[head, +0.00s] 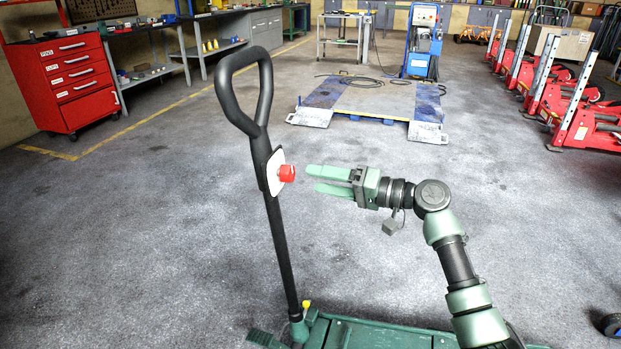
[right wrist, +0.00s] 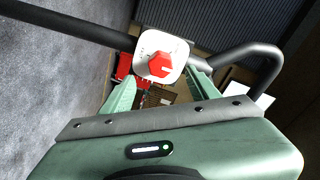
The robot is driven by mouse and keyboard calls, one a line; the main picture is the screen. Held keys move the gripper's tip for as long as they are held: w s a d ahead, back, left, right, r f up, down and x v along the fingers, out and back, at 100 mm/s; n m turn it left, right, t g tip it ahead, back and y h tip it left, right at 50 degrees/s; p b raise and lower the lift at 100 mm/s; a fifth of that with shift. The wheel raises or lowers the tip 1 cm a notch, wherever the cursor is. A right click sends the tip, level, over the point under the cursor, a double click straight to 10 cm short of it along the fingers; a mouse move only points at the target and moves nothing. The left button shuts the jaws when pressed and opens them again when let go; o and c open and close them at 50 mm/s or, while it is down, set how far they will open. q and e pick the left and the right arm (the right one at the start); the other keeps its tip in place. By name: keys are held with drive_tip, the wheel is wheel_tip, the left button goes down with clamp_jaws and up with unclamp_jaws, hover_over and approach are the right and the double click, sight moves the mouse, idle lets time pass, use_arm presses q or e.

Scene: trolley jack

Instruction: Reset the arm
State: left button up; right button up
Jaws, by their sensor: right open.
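My right gripper (head: 313,178) is open and empty, its two green fingers pointing left at the red knob (head: 287,173). A small gap shows between fingertips and knob in the head view. The knob sits on a white plate (head: 273,165) on the upright black handle (head: 281,235) of a green trolley jack (head: 375,335). In the right wrist view the red knob (right wrist: 161,65) and white plate (right wrist: 172,44) appear ahead, between and beyond the fingertips. The handle ends above in a black loop grip (head: 227,98). My left gripper is not in view.
A red drawer cabinet (head: 68,82) and workbenches stand at the back left. A low platform (head: 375,98) with a blue machine (head: 423,42) behind it stands at the back. Several red jacks (head: 590,125) line the right. The floor around the handle is clear.

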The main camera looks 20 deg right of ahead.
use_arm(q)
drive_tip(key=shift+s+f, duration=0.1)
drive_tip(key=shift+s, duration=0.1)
